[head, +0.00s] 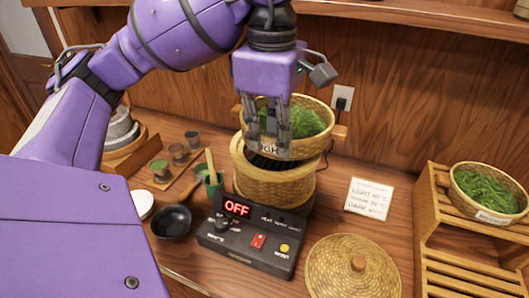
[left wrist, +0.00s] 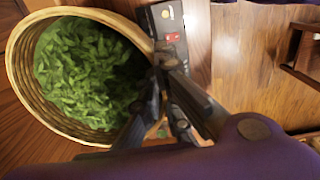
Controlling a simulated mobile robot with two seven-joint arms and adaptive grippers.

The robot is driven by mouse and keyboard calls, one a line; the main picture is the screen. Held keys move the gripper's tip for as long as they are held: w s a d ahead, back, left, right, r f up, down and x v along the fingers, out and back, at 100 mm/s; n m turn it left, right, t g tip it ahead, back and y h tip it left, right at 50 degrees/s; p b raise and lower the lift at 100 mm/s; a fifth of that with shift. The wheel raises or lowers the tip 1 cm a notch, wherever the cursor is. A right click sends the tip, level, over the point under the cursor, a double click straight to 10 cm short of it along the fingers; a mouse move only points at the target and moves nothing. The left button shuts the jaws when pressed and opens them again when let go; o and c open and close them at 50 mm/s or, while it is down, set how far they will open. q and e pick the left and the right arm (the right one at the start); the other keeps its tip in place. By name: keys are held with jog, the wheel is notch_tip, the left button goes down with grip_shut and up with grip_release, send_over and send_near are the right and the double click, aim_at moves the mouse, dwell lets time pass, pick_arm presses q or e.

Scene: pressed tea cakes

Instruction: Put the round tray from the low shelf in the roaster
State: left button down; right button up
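A round woven tray (head: 318,147) of green leaves (head: 303,122) is just above the roaster in the head view. My left gripper (head: 266,140) reaches down from above, its fingers shut on the tray's near rim, partly hiding a label. In the left wrist view the fingers (left wrist: 160,75) meet the rim of the tray (left wrist: 22,48), which looks tilted there. The roaster (head: 272,190) is a round woven basket with a dark inside, partly hidden by the tray. I cannot tell whether tray and roaster touch. My right gripper is out of view.
A control box (head: 250,238) reading OFF stands before the roaster. A woven lid (head: 352,272) lies at front right, near a sign (head: 369,198). The slatted rack (head: 430,215) holds another leaf tray (head: 464,203) on top; its visible lower slats are bare. Cups and a black bowl (head: 171,221) stand left.

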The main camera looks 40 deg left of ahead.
aim_at(263, 133)
pick_arm(q)
jog(key=w+a+f, duration=0.1)
jog(key=a+f, duration=0.1)
jog(key=w+a+f, duration=0.1)
jog(key=w+f, duration=0.1)
jog(key=w+a+f, duration=0.2)
jog(key=shift+w+a+f, duration=0.2)
jog(key=shift+a+f, duration=0.15)
jog(key=shift+w+a+f, duration=0.1)
jog(key=shift+a+f, duration=0.05)
jog(key=shift+f, duration=0.75)
jog(key=shift+w+a+f, duration=0.1)
jog(key=shift+f, duration=0.8)
jog(key=shift+f, duration=0.25)
jog(key=c, duration=2)
grip_release()
jog(key=shift+r, duration=0.1)
notch_tip(263, 133, up, 12)
jog(key=shift+s+r, duration=0.1)
jog(key=shift+r, duration=0.05)
